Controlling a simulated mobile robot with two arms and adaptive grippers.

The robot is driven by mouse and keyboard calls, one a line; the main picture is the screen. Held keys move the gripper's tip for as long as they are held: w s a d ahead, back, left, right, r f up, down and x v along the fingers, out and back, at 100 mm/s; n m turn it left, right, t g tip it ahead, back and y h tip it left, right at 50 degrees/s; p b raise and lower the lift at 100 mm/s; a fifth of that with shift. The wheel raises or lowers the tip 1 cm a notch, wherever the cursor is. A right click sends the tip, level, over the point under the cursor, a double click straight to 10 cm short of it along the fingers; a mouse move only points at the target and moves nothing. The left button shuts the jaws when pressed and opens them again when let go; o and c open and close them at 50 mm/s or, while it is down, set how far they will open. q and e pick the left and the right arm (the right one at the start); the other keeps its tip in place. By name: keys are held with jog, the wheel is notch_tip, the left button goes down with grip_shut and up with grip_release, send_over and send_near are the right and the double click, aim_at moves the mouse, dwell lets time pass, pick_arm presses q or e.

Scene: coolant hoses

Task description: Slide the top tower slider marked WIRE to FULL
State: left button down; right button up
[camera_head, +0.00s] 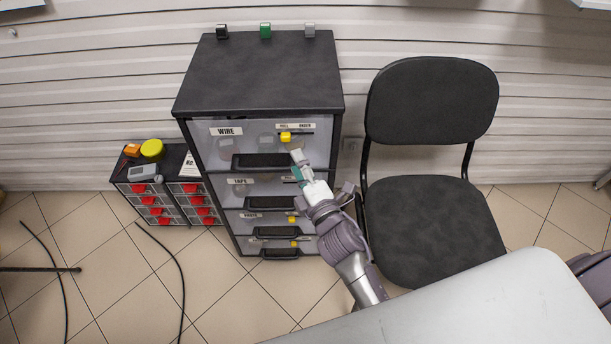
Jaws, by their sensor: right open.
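The tower (258,75) is black with several clear-fronted drawers. Its top drawer (207,151) bears the label WIRE (227,131). A yellow slider (286,137) sits on a dark track at this drawer's upper right. It is below the left part of a small two-word label (296,126); the right word looks like ORDER, and the left is too small to read surely. My right gripper (298,166) is open and empty, just below the slider and near the right end of the top drawer's handle. I see no contact with the slider. My left gripper is not in view.
Black handles (262,160) stick out from the drawers. A black chair (430,215) stands close to the right. A low cabinet with red-handled drawers (160,210) stands left. Dark hoses (172,265) lie on the tiled floor. A white surface (490,305) fills the lower right.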

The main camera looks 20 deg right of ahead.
jog(key=s, duration=0.4)
jog(key=shift+s+d, duration=0.2)
jog(key=s+d+f+m+g+p, duration=0.1)
jog(key=s+f+m+g, duration=0.25)
jog(key=f, duration=0.75)
jog(key=s+f+m+g, duration=0.2)
jog(key=s+f, duration=0.3)
jog(key=f, duration=0.5)
jog(key=s+d+f+m+g+p, duration=0.1)
jog(key=s+f+m+g, duration=0.25)
jog(key=f, duration=0.75)
jog(key=s+d+f+m+g, duration=0.2)
jog(key=s+f, duration=0.2)
jog(key=s, duration=0.5)
jog(key=s+d+f+m+g+h, duration=0.1)
jog(key=s+d+f+m+g, duration=0.2)
jog(key=s, duration=0.6)
jog(key=s+d+f+m+g+h, duration=0.1)
jog(key=s+d+f+m+g, duration=0.1)
jog(key=s+f, duration=0.5)
jog(key=s+m+p, duration=0.1)
jog(key=s, duration=0.2)
jog(key=shift+d+g, duration=0.4)
